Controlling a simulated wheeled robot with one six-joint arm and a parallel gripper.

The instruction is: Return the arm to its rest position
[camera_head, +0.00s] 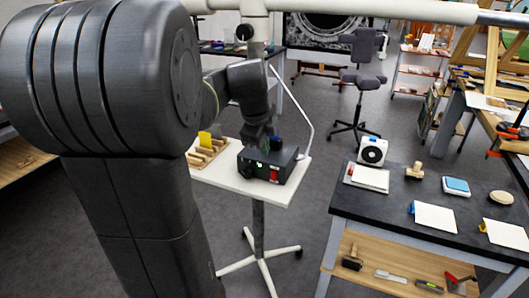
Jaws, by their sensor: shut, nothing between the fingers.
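My arm fills the left of the head camera view, with its dark column and rounded joint close to the camera. The arm bends down to my gripper (262,146), which is over a dark box (283,168) on a small white stand table (240,187). The fingertips are small and dark against the box, so I cannot tell whether they touch it. The box has a red patch and small green lights on its front. A wooden rack (206,153) with a yellow piece (205,139) in it is left of the box.
A dark workbench (380,202) at right holds a white device (372,151), a stamp (414,171), a blue-topped scale (456,187) and white cards (436,217). Tools lie on its lower shelf (372,272). A chair (362,82) stands behind on open floor.

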